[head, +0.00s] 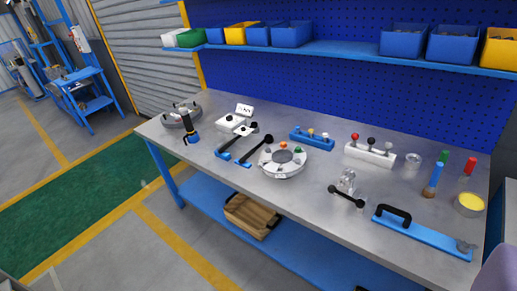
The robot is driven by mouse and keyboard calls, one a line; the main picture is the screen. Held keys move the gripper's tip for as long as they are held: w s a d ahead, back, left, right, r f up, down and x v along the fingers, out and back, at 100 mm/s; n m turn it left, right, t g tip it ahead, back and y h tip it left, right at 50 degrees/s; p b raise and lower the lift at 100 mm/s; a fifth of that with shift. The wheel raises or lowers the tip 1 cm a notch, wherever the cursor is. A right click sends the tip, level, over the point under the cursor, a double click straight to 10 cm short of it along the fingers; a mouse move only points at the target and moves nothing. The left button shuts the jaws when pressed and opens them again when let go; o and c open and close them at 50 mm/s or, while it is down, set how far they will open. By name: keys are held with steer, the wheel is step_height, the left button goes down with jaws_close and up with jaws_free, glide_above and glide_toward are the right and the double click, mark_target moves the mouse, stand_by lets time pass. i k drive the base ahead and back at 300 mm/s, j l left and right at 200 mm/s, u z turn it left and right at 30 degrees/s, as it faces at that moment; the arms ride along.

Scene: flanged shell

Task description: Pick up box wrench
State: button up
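I cannot single out the box wrench with certainty. A short black bar (346,197) with a rounded end on each side lies near the front edge of the grey workbench (225,172), and it may be the wrench. It lies just in front of a small clear, shiny fitting (347,181). My gripper's fingers do not show in the head view. A pale grey-purple shape at the bottom right corner is cut off, and I cannot tell what it is.
A round flanged part (283,162) stands mid-bench, with black-handled levers (240,149) to its left. A blue plate with a black handle (421,233) lies front right. A brush (432,181) stands behind it. Bins (292,33) line the shelf above. A wooden crate (251,215) sits below.

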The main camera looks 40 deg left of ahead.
mark_target(257, 149)
steer(key=u, duration=1.7)
